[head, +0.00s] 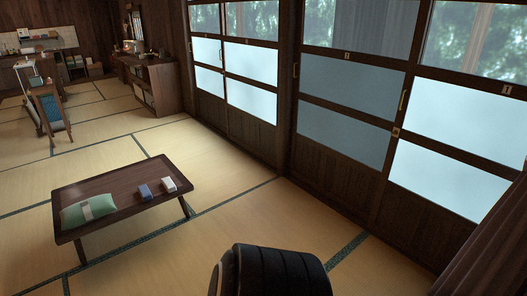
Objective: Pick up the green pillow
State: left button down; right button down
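The green pillow (75,214) lies on the left end of a low dark wooden table (120,184). A pale band (96,206) runs across the pillow. The table stands on the tatami in the left half of the head view, some way off. Neither of my grippers shows in this view.
A blue box (145,192) and a white box (169,185) sit on the table, right of the pillow. A dark rounded ribbed object (272,271) is at the bottom edge. Sliding doors (345,110) line the right. A chair (48,115) and cabinet (150,82) stand farther back. Tatami around the table is clear.

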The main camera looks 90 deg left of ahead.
aim_at(81, 213)
jog(key=u, duration=4.2)
jog(key=i+j, duration=0.2)
jog(key=i, duration=0.3)
jog(key=i+j, duration=0.15)
jog(key=i, duration=0.3)
jog(key=i+j, duration=0.2)
jog(key=i, duration=0.3)
